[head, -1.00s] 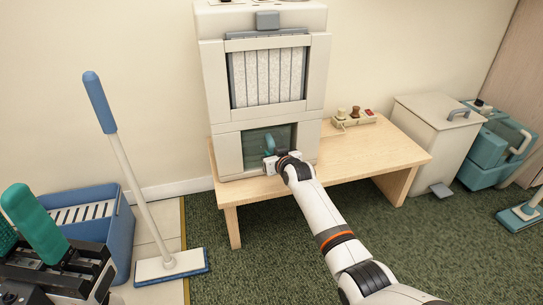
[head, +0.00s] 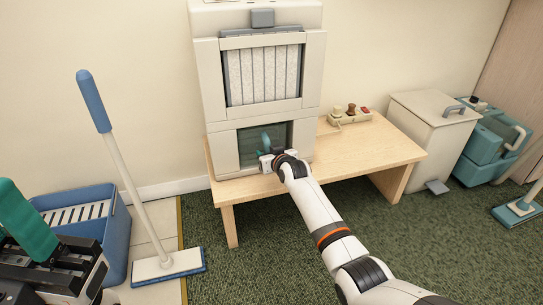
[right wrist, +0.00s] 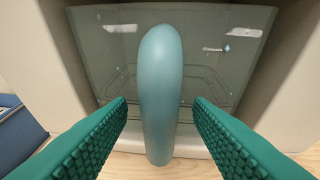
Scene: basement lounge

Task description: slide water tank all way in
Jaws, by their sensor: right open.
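The water tank (head: 282,133) is a dark, see-through box in the lower opening of a tall cream appliance (head: 222,150). A teal upright handle (head: 265,140) stands out from its front; the handle (right wrist: 160,85) fills the middle of the right wrist view, with the tank (right wrist: 215,60) behind it. My right gripper (head: 268,154) is at the tank front. Its green ribbed fingers (right wrist: 160,108) are open, one on each side of the handle, with gaps showing. My left gripper (head: 28,222) is at the lower left edge, partly cut off, away from the tank.
The appliance stands on a low wooden table (head: 370,155) with a small knobbed item (head: 350,116). A mop (head: 120,160) and blue crate (head: 115,235) stand left. A cream bin (head: 425,130) and teal machine (head: 487,150) stand right. Green carpet (head: 270,250) is clear in front.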

